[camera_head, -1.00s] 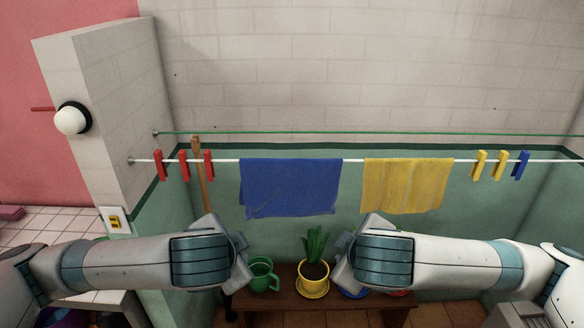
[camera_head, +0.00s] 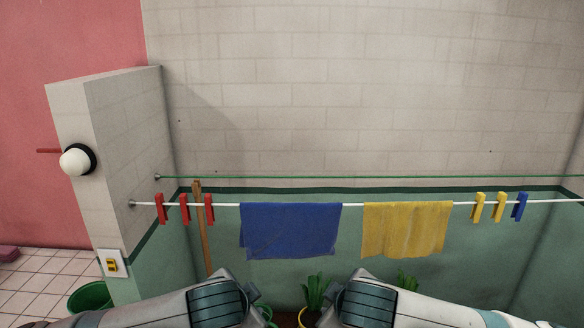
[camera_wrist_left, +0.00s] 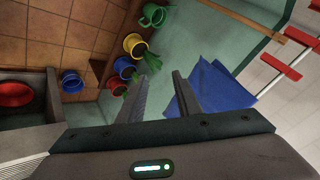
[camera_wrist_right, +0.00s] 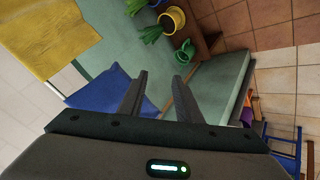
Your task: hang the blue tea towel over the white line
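The blue tea towel (camera_head: 290,231) hangs over the white line (camera_head: 350,204), left of the yellow towel. Its front hangs fairly flat; how far it hangs behind is hidden. It also shows in the left wrist view (camera_wrist_left: 222,88) and the right wrist view (camera_wrist_right: 98,90). My left gripper (camera_head: 256,291) is below the towel's lower left part, apart from it, and its fingers are open and empty. My right gripper (camera_head: 334,292) is below and right of the towel's lower edge, also open and empty.
A yellow towel (camera_head: 407,229) hangs on the same line. Red pegs (camera_head: 184,210) are at the left, yellow pegs (camera_head: 478,207) and a blue peg (camera_head: 519,207) at the right. A green line (camera_head: 350,178) runs behind. Potted plants (camera_head: 315,291) stand below, near my grippers.

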